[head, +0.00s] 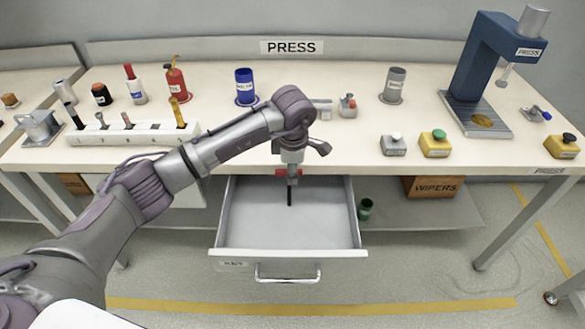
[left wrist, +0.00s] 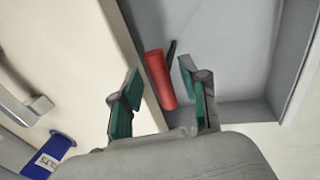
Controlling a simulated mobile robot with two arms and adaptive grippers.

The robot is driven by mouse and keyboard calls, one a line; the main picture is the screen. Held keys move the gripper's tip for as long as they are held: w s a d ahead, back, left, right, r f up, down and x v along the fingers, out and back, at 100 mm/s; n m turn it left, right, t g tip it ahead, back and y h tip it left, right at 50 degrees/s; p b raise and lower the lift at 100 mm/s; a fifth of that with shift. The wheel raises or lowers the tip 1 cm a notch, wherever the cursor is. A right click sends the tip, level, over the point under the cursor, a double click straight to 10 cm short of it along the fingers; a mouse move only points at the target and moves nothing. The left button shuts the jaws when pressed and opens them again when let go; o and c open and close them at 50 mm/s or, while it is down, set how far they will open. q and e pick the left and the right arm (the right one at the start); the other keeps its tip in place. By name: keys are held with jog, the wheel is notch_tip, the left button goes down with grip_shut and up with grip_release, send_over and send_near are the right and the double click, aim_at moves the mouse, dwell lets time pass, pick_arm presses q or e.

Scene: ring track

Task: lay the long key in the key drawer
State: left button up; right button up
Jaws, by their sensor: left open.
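The long key has a red handle (left wrist: 160,80) and a dark shaft (left wrist: 171,50). In the head view the shaft (head: 289,196) points down the picture inside the open key drawer (head: 240,262), and parts of the red handle show behind my left gripper (head: 292,174). My left gripper is open over the back of the drawer, under the table's front edge. In the left wrist view the red handle lies between and just beyond its spread fingers (left wrist: 158,72). I cannot tell whether the key rests on the drawer floor. My right gripper is not in view.
The drawer is otherwise empty. The bench top above it holds a white rack (head: 100,134), a blue cup (head: 246,88), a grey cup (head: 394,86), button boxes (head: 434,146) and a blue press (head: 482,60). A wipers box (head: 432,187) and a green can (head: 365,209) are below.

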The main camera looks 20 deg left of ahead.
pick_arm(q)
jog(key=shift+r, duration=0.25)
notch_tip(320, 180, up, 12)
jog(key=s, duration=0.2)
jog(key=shift+d+f+b, duration=0.2)
jog(key=shift+d+b, duration=0.15)
jog(key=shift+s+f, duration=0.1)
jog(key=shift+s, duration=0.1)
